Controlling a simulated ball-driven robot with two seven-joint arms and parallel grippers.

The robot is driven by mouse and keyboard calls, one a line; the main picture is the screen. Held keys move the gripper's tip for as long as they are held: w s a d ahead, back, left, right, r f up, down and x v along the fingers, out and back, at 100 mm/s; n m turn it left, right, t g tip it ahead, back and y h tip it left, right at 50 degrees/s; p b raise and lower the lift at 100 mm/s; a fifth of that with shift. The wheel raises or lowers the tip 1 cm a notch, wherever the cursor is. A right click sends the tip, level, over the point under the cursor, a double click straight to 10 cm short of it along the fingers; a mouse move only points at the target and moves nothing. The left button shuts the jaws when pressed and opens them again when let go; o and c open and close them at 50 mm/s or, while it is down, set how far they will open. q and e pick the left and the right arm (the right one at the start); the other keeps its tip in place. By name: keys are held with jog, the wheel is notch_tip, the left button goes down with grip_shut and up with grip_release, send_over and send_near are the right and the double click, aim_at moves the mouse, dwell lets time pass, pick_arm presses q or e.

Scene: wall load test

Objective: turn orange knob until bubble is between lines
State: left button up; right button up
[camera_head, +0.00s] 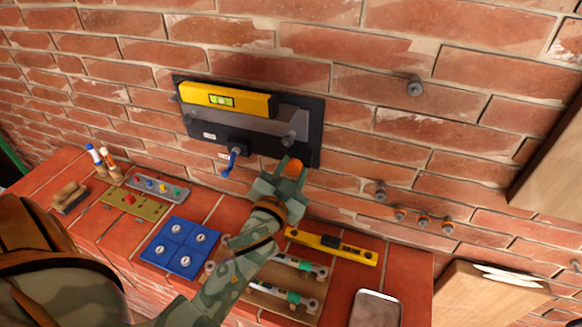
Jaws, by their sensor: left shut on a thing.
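The orange knob (296,166) sits at the lower right of a dark plate (314,130) on the brick wall. My left gripper (280,178) is shut on the knob, and its fingers hide part of it. A yellow spirit level (255,104) is mounted on the plate over a grey bar (240,121), and it slopes down to the right. Its green vial (221,101) shows, but the bubble and lines are too small to tell apart. A blue handle (230,162) hangs below the plate. My right gripper is not in view.
The brick ledge below holds a blue panel (181,247), a second yellow level (332,246), a board with green-white tubes (271,310), a grey tray (376,310), colored button panels (133,201) and markers (102,158). Bolts (414,87) stick out of the wall at right.

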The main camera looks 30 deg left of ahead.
pick_arm(q)
jog(key=shift+m, duration=0.3)
jog(key=o, duration=1)
